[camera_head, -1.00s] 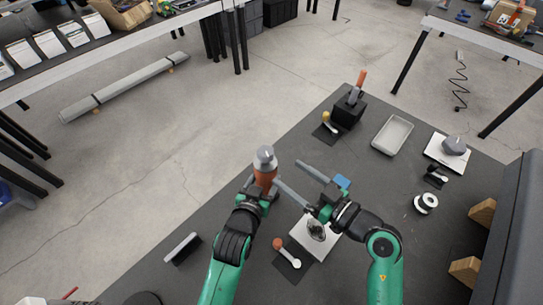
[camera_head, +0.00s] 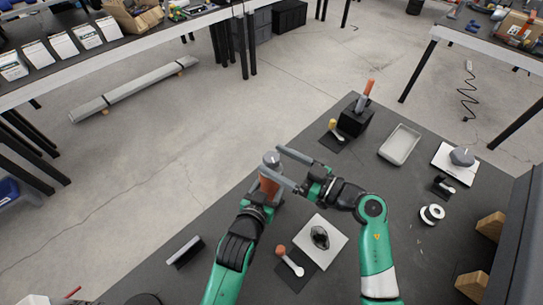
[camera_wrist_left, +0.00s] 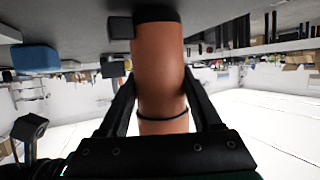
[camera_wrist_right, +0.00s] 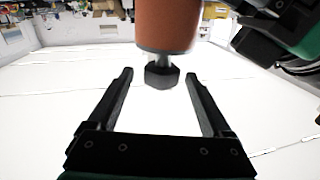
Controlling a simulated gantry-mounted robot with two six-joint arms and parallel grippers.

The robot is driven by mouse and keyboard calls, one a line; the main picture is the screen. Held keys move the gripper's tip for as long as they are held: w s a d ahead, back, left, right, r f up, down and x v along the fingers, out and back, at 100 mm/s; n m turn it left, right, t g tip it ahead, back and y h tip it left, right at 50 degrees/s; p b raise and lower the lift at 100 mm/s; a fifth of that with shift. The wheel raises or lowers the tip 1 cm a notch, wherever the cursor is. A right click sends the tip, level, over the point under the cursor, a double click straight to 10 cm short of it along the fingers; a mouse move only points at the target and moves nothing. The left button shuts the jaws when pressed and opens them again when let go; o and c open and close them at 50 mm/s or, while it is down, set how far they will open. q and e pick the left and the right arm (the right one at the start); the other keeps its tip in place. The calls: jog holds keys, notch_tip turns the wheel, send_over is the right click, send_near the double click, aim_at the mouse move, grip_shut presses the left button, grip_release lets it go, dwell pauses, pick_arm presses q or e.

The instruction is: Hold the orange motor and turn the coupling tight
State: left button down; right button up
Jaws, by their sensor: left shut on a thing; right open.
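The orange motor (camera_head: 267,187) stands roughly upright in my left gripper (camera_wrist_left: 160,95), which is shut on its body; it fills the gap between the fingers in the left wrist view. A grey coupling-like piece (camera_head: 270,160) tops the motor in the head view. In the right wrist view, a dark six-sided piece (camera_wrist_right: 161,75) sits at the motor's end. My right gripper (camera_wrist_right: 159,78) is open, with one finger on each side of that piece and visible gaps between. In the head view its long fingers reach left to the motor's top.
A black block (camera_head: 356,120), a grey tray (camera_head: 399,145) and a white spool (camera_head: 432,214) stand farther off.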

jog(key=shift+x, duration=0.95)
grip_shut()
